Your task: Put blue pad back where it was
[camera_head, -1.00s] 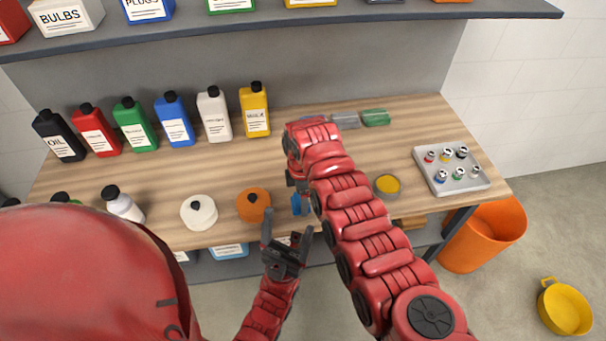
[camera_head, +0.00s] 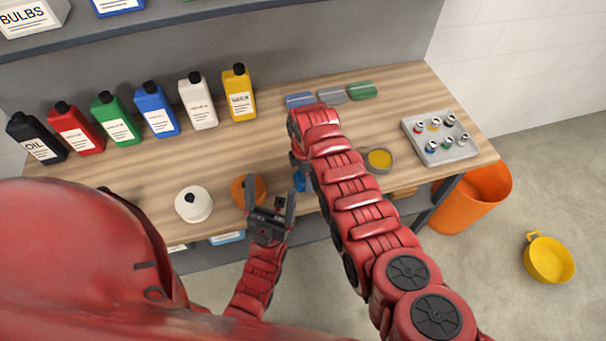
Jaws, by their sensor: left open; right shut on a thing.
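A flat blue pad (camera_head: 299,99) lies at the back of the wooden workbench, at the left end of a row with a grey pad (camera_head: 332,94) and a green pad (camera_head: 362,90). My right gripper (camera_head: 300,168) points down near the bench's front edge, mostly hidden by its own arm. It is shut on a small blue object (camera_head: 300,182), only partly visible; its shape is unclear. My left gripper (camera_head: 270,203) is open and empty, fingers upward, at the front edge beside the orange round container (camera_head: 240,187), partly covering it.
Several bottles stand along the back left, including a yellow one (camera_head: 239,93). A white round container (camera_head: 194,204) is at the front left. A yellow-filled tin (camera_head: 379,160) and grey tray (camera_head: 440,139) are at right. A shelf (camera_head: 150,30) overhangs the back.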

